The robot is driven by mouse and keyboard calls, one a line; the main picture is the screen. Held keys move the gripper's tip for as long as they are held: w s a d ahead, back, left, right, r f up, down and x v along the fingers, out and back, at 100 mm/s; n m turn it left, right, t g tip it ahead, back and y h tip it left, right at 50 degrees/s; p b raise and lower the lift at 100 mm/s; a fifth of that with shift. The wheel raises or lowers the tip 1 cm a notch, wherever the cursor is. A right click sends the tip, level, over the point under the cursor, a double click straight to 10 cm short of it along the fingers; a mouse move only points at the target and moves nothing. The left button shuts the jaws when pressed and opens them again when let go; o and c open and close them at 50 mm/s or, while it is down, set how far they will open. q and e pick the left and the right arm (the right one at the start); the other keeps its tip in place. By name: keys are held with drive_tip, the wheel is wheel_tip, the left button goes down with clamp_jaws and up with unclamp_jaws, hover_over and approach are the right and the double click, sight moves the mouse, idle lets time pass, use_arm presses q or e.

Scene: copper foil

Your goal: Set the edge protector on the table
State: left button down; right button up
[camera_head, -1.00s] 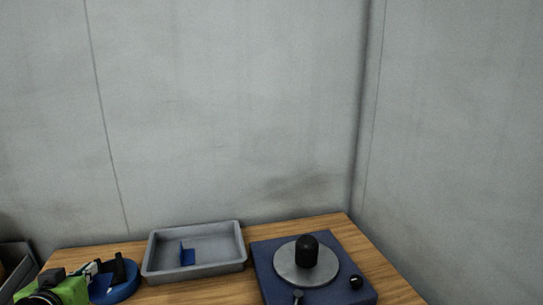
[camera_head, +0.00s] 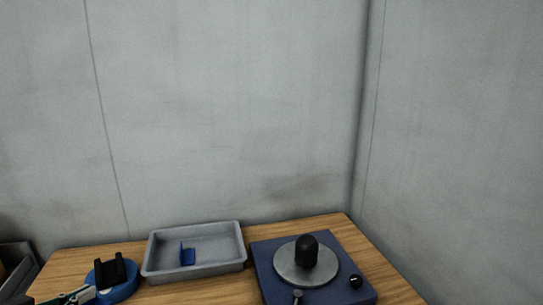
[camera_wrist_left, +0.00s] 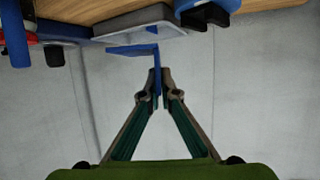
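My left gripper (camera_wrist_left: 155,82) is shut on a blue L-shaped piece, the edge protector (camera_wrist_left: 157,62), in the left wrist view. One flat side stands between the fingertips and the other juts out past them. In the head view, only the teal fingers of my left gripper (camera_head: 82,296) show at the bottom left, beside a blue holder; the held piece cannot be made out there. A similar blue angled piece (camera_head: 187,256) lies in the grey tray (camera_head: 238,263). The wooden table (camera_head: 195,292) carries the tray. My right gripper is not in view.
The blue holder (camera_head: 122,293) with black uprights stands left of the tray. A dark blue turntable unit (camera_head: 268,272) with a grey disc and black knob stands right. Bare wood shows in front of the tray. Walls (camera_head: 240,120) close off the back and right.

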use_arm(q)
drive_tip(key=s+d+m+g+h, duration=0.7)
drive_tip(key=s+d+m+h, duration=0.2)
drive_tip(key=s+d+m, duration=0.1)
drive_tip(key=d+f+n+t, duration=0.1)
drive_tip(key=d, duration=1)
drive_tip(key=shift+f+y, duration=0.15)
drive_tip(key=shift+y, duration=0.15)
drive_tip(key=shift+t, duration=0.3)
